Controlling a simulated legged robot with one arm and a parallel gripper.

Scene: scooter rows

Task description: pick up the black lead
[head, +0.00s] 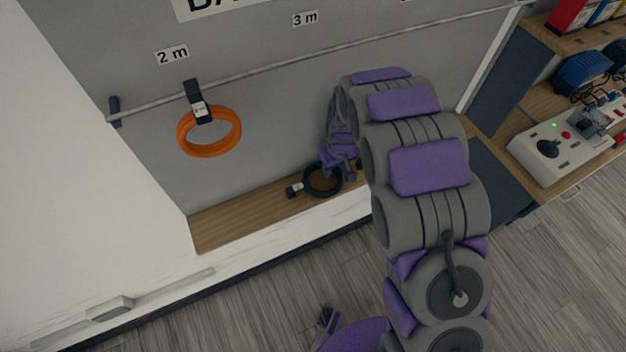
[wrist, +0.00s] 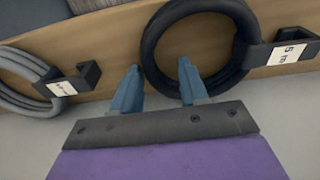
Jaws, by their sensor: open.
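The black lead (head: 323,181) is a coiled ring lying on the wooden ledge in the head view. A black clip with a white label sits at its left end. In the wrist view the black lead (wrist: 150,50) is large, with its labelled clip (wrist: 285,52) at the right. My gripper (head: 345,172) is over the ledge, close beside the coil. In the wrist view my gripper's two blue fingers (wrist: 160,82) are apart, with the coil's near left part close to and between their tips. Whether they touch it I cannot tell.
A grey coiled lead (wrist: 25,75) with a labelled clip lies to the left in the wrist view. An orange lead (head: 208,148) hangs from a rail under the "2 m" sign. The wooden ledge (head: 235,226) is bare at its left. A bench (head: 530,185) with a control box stands at right.

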